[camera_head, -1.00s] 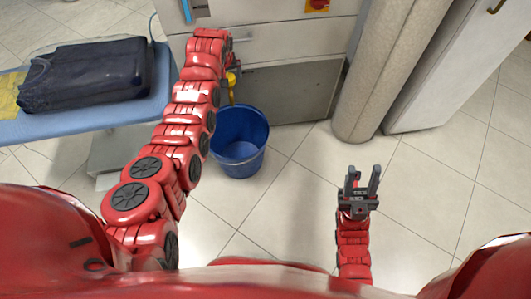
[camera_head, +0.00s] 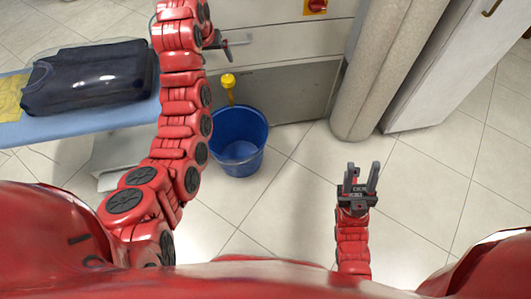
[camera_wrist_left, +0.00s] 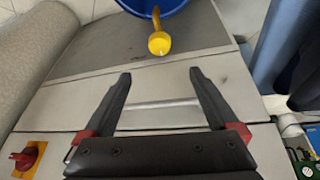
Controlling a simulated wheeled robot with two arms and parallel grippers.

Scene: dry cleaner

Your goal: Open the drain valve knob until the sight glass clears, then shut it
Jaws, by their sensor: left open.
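The yellow drain valve knob (camera_head: 228,81) is on a yellow stem in front of the machine's lower panel, above a blue bucket (camera_head: 237,140). In the left wrist view the knob (camera_wrist_left: 159,43) shows beyond my fingertips, apart from them. My left gripper (camera_head: 223,42) is open and empty, above the knob near the machine's front. The left wrist view shows its two spread fingers (camera_wrist_left: 160,80). My right gripper (camera_head: 361,178) is open and empty over the floor. I cannot make out the sight glass now; my left arm covers part of the machine's upper front.
A silver handle bar (camera_wrist_left: 160,115) crosses behind the left fingers. A red switch on a yellow plate (camera_head: 316,5) is on the machine. A blue ironing board (camera_head: 80,124) with a dark folded garment stands left, a beige column (camera_head: 375,75) right. Floor is clear at front right.

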